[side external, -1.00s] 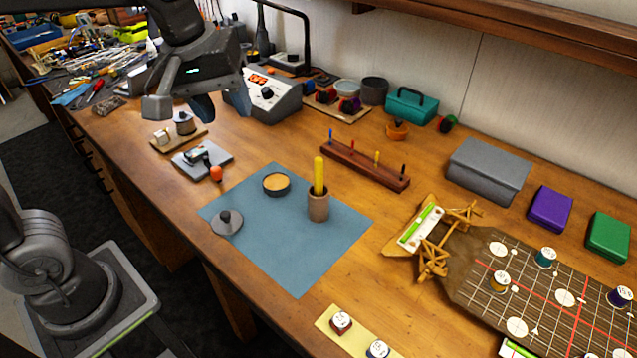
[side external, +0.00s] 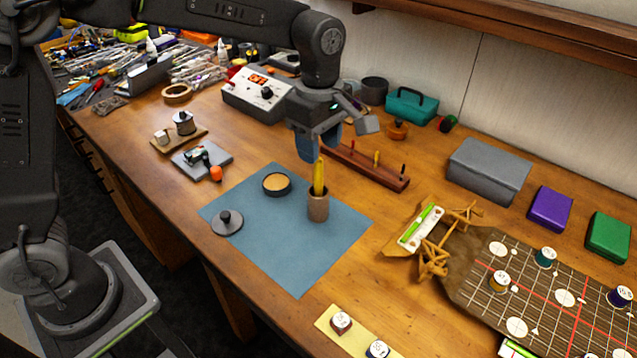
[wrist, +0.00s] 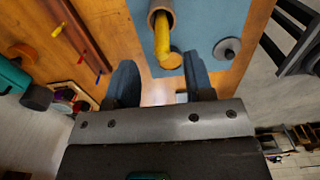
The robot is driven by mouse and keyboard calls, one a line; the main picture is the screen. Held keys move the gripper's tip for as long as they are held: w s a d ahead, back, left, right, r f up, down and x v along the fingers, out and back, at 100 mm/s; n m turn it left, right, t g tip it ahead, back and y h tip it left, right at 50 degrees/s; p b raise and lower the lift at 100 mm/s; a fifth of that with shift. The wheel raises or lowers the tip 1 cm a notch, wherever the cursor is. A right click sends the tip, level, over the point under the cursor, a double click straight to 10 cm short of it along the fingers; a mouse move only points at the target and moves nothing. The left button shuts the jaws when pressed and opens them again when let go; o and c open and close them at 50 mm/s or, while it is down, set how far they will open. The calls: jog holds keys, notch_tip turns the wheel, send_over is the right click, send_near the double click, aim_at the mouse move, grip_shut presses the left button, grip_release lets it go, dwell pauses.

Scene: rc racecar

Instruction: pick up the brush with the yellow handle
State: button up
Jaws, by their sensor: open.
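The yellow-handled brush (side external: 319,177) stands in a brown cup (side external: 318,207) on the blue mat (side external: 290,260), handle end up. The brush (wrist: 167,48) and cup (wrist: 161,10) also show in the wrist view, just beyond the fingers. My gripper (side external: 318,148) is above the cup, its fingers close to the top of the handle in the side view. In the wrist view my gripper (wrist: 158,85) is open and empty, with the handle's end near the gap between the two fingers. The brush's lower part is hidden in the cup.
A round tin (side external: 276,184) and a dark lid (side external: 227,222) lie on the mat. A wooden rack (side external: 375,170) with small coloured pegs stands behind the cup. A wooden frame (side external: 433,240) is at right. The mat's front area is clear.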

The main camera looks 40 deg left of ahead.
aim_at(318, 174)
jog(key=shift+s+f, duration=0.1)
jog(key=shift+f, duration=3.3)
jog(key=shift+c, duration=0.4)
grip_shut()
